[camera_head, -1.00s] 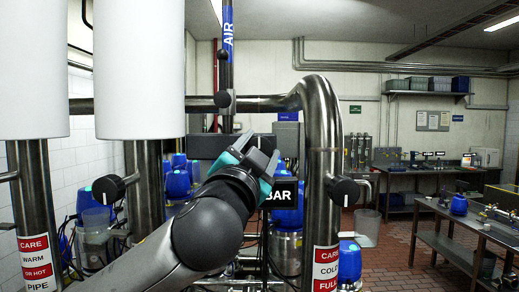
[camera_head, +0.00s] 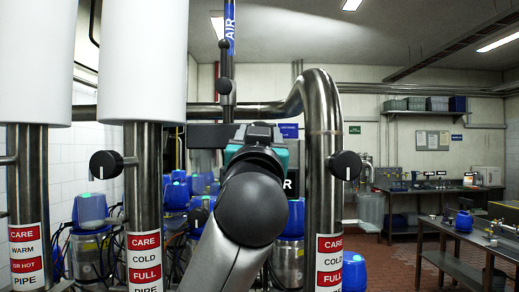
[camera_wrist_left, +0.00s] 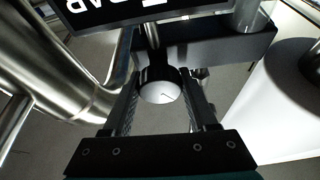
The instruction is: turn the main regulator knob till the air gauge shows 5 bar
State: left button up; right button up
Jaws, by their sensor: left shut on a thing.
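In the head view the left gripper (camera_head: 258,136) points away, largely behind my own arm, and the knob is hidden. The black air gauge display (camera_wrist_left: 110,12) shows upside down at the top of the wrist view; "BAR" is readable, its number is cut off. In the head view the display (camera_head: 292,183) is mostly covered. My right gripper is not in view.
The blue-labelled AIR pipe (camera_head: 229,40) comes down behind the gripper. A large bent steel pipe (camera_head: 322,150) with a black knob (camera_head: 346,166) stands close on the right. Another black knob (camera_head: 105,165) is on the left. Blue-topped canisters (camera_head: 90,208) stand behind.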

pick_arm(q)
jog(key=shift+n+y+b, duration=0.55)
jog(key=shift+n+y, duration=0.25)
jog(key=shift+n, duration=0.7)
jog(key=o, duration=1.4)
jog(key=shift+c, duration=0.2)
jog(key=shift+s+f+b, duration=0.2)
jog(key=shift+s+b, duration=0.2)
jog(key=shift+s, duration=0.05)
jog(key=b+v, duration=0.5)
jog(key=v, duration=0.9)
